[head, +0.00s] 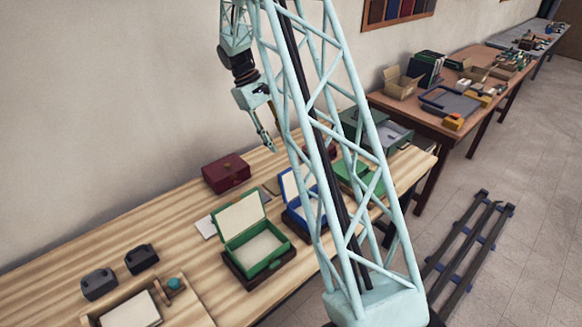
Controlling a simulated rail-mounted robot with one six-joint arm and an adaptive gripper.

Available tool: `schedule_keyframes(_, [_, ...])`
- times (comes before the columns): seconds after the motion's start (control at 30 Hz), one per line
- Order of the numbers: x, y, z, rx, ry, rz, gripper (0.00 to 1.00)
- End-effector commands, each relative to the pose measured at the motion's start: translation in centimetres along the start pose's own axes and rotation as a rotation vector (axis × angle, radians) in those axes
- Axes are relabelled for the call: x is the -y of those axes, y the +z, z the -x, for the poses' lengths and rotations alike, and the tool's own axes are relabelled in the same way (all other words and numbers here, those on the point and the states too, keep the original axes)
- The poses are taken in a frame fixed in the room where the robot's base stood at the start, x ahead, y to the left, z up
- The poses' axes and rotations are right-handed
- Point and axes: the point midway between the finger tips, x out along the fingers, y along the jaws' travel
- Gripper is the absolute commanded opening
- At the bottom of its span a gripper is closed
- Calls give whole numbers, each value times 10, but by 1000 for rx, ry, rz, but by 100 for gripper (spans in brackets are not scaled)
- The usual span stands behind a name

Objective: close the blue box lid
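The blue box (290,212) stands on the wooden table in the head view, just right of an open green box. Its lid (289,187) is raised and tilted back towards the wall, showing a pale lining with a blue rim. My lattice column hides the right part of the box and lid. My gripper (273,147) hangs pointing down above the back of the table, behind and a little above the raised lid in the picture, apart from it. It looks narrow and empty, but its fingers are too small to tell open from shut.
The green box (262,249) has its lid up, close to the blue one. A closed dark red box (226,173) stands near the wall. Another green box (359,177) is partly behind my column. Two dark grey objects (141,259) sit at the left, with bare table between.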

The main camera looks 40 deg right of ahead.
Motion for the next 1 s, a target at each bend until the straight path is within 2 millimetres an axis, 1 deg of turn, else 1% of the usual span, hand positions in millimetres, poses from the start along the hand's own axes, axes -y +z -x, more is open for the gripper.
schedule_keyframes(0.7, [0, 1, -92, 2, 0, 1, 28])
schedule_keyframes(0.83, [0, 1, -104, 1, 0, 0, 28])
schedule_keyframes(1.0, [0, 0, -113, 0, 0, 0, 28])
